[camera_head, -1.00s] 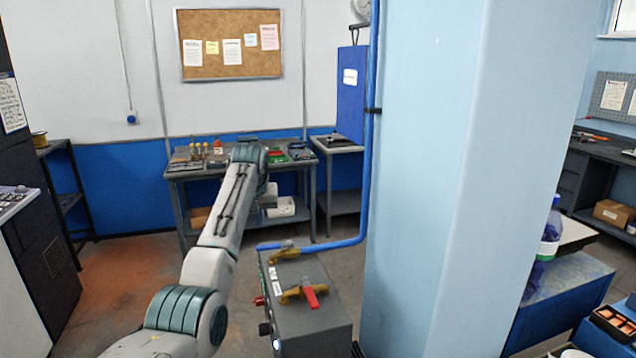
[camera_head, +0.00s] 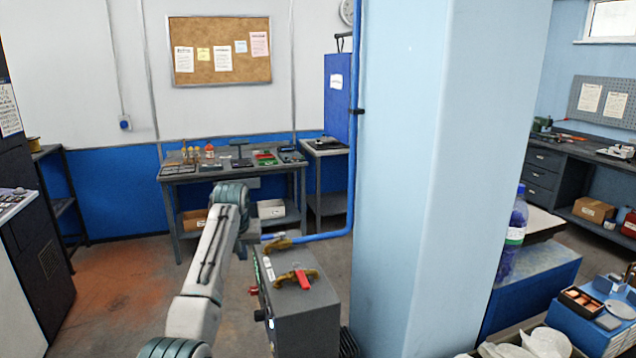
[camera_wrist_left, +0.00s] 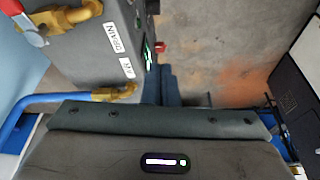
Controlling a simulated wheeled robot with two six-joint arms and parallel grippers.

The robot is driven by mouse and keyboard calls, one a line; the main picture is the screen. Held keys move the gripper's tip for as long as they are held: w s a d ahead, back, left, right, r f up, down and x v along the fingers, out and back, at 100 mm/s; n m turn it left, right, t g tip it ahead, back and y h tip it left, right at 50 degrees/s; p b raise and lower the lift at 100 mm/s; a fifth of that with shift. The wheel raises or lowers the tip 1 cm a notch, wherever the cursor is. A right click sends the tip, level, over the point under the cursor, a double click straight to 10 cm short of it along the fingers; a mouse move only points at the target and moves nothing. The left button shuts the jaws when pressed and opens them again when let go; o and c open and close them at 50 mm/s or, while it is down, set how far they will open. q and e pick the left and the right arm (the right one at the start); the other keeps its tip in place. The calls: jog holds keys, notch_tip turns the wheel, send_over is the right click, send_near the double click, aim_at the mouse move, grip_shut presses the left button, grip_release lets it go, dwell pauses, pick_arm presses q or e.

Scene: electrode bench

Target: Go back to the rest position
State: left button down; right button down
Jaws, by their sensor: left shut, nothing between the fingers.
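My left arm reaches up from the bottom of the head view, its wrist bent in front of the far workbench (camera_head: 230,168). My left gripper (camera_wrist_left: 178,86) hangs below that wrist and shows partly in the left wrist view, beyond its dark housing. It is shut and empty. It is beside a grey box (camera_head: 300,310) with brass valves, seemingly just left of it and not gripping it. A red valve handle (camera_head: 303,279) sits on top of the box. My right gripper is not in view.
A light blue pillar (camera_head: 440,180) stands right of the box, with a blue pipe (camera_head: 353,170) along its edge. A dark cabinet (camera_head: 35,260) is at the left. A blue bottle (camera_head: 514,235) and trays are at the right. Stained floor (camera_head: 120,280) is clear on the left.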

pick_arm(q)
jog(key=s+a+f, duration=0.3)
jog(key=s+f, duration=0.9)
jog(key=s+a+f, duration=0.3)
jog(key=s+f, duration=0.8)
jog(key=f, duration=0.1)
jog(key=s+a+f, duration=0.2)
jog(key=s+f, duration=0.1)
jog(key=s, duration=1.3)
jog(key=s+r+m, duration=0.1)
jog(key=s+r, duration=0.1)
jog(key=s, duration=0.7)
jog(key=s+r+m, duration=0.1)
jog(key=s+r, duration=0.1)
jog(key=s, duration=0.8)
notch_tip(320, 180, down, 30)
jog(key=a+g+b, duration=0.1)
jog(key=a+b, duration=0.1)
jog(key=s+f+b, duration=0.1)
jog(key=s+f, duration=0.8)
jog(key=f, duration=0.2)
jog(key=s+a+f+g+b, duration=0.1)
jog(key=s+f, duration=0.8)
jog(key=f, duration=0.3)
jog(key=shift+s+g, duration=0.2)
jog(key=shift+g, duration=0.1)
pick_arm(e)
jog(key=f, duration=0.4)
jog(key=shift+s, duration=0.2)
